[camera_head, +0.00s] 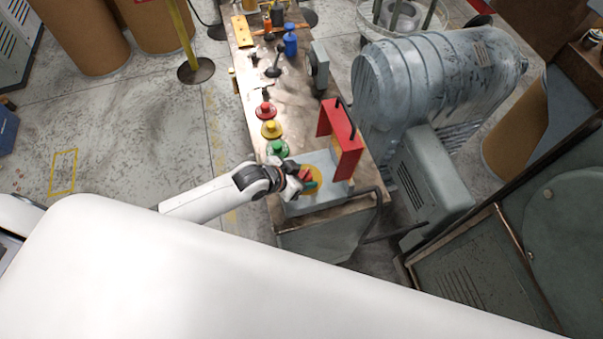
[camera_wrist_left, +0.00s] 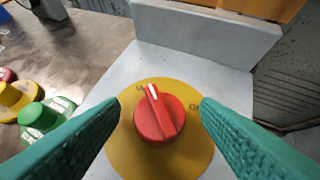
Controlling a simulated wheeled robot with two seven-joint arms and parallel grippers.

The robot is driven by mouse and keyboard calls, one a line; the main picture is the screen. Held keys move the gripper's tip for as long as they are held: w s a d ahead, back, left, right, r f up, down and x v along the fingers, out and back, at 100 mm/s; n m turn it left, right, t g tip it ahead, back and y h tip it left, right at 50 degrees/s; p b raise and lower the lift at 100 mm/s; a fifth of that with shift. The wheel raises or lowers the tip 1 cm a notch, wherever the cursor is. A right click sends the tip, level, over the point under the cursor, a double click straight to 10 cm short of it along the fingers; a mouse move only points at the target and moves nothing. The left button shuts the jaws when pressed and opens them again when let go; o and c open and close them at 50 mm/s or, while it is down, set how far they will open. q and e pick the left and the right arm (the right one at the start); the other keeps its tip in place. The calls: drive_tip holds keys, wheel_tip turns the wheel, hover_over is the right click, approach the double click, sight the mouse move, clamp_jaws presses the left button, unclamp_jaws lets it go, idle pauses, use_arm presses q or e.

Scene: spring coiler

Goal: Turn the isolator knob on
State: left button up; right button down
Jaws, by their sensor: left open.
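The isolator knob (camera_wrist_left: 158,117) is red with a white pointer line and sits on a round yellow plate (camera_wrist_left: 187,165). In the left wrist view the white mark points up and slightly left, near a small label on the plate. My left gripper (camera_wrist_left: 160,108) is open, with its green fingers on either side of the knob and visible gaps to it. In the head view my left gripper (camera_head: 304,182) is at the grey isolator box (camera_head: 324,201) and partly covers the knob. My right gripper is not in view.
Green (camera_head: 278,148), yellow (camera_head: 271,129) and red (camera_head: 265,109) buttons line the bench's left side. Tools and a blue bottle (camera_head: 290,40) lie farther back. A large grey motor (camera_head: 435,80) stands right.

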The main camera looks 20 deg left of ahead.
use_arm(q)
drive_tip(key=shift+w+f, duration=0.1)
drive_tip(key=c, duration=1)
drive_tip(key=shift+w+a+f+m+g+h+b, duration=0.1)
drive_tip(key=shift+m+g+h+b, duration=0.3)
drive_tip(key=shift+m+b, duration=0.3)
drive_tip(key=m+g+h+b, duration=0.1)
drive_tip(key=m+g+b, duration=0.1)
drive_tip(key=b, duration=0.3)
drive_tip(key=m+g+h+b, duration=0.1)
drive_tip(key=m+g+b, duration=0.1)
drive_tip(key=m+b, duration=0.3)
drive_tip(key=w+m+g+h+b, duration=0.1)
drive_tip(key=m+g+b, duration=0.2)
drive_tip(key=b, duration=0.4)
drive_tip(key=shift+f, duration=0.1)
drive_tip(key=m+g+b, duration=0.2)
drive_tip(key=m, duration=0.1)
drive_tip(key=shift+w+m+g, duration=0.1)
drive_tip(key=shift+m+g, duration=0.2)
drive_tip(key=shift+g, duration=0.1)
drive_tip(key=shift+m+g+y+b, duration=0.7)
drive_tip(key=shift+m+g, duration=0.3)
drive_tip(key=shift+m, duration=0.4)
drive_tip(key=shift+r, duration=0.2)
drive_tip(key=o, duration=1)
drive_tip(key=shift+w, duration=0.1)
